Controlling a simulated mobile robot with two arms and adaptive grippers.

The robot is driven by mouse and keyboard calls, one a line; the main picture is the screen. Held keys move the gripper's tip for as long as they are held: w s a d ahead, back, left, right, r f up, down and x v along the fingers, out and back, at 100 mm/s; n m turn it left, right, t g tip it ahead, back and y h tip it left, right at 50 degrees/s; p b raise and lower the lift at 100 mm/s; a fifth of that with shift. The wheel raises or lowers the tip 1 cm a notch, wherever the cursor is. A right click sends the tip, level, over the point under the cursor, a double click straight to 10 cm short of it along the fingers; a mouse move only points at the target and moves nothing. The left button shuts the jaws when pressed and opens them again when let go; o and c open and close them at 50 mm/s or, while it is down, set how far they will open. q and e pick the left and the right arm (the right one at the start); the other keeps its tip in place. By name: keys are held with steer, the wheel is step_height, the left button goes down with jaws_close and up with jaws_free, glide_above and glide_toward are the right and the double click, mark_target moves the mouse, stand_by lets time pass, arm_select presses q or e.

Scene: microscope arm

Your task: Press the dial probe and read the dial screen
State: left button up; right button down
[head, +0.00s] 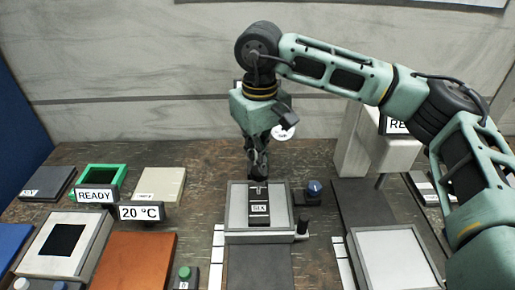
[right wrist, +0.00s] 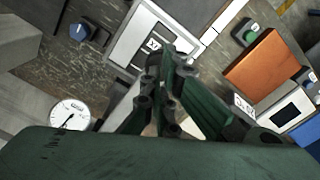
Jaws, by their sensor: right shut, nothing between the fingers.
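A round white dial (head: 283,132) shows partly behind my right gripper in the head view. In the right wrist view the dial (right wrist: 70,116) is at the lower left, with a dark needle and small print too small to read. I cannot make out the probe. My right gripper (head: 258,172) points down, shut and empty, over the back of a grey-framed stage (head: 236,212). A dark block labelled SIX (head: 259,208) is on the stage. The fingers (right wrist: 170,65) also show closed together in the right wrist view. My left gripper is not in view.
A blue knob (head: 314,187) is just right of the stage. A READY sign (head: 96,194), a 20 °C sign (head: 141,212), an orange plate (head: 134,262) and a green-rimmed tray (head: 120,172) are at left. A pale upright machine (head: 357,150) stands at right.

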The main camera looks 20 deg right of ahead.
mark_target(259, 173)
steer(key=shift+f+b, duration=2.05)
steer(key=shift+f, duration=0.65)
steer(key=shift+r+p, duration=1.85)
steer(key=shift+r, duration=1.2)
steer(key=shift+r, duration=0.35)
step_height(259, 173, up, 11)
steer(key=shift+r, duration=0.15)
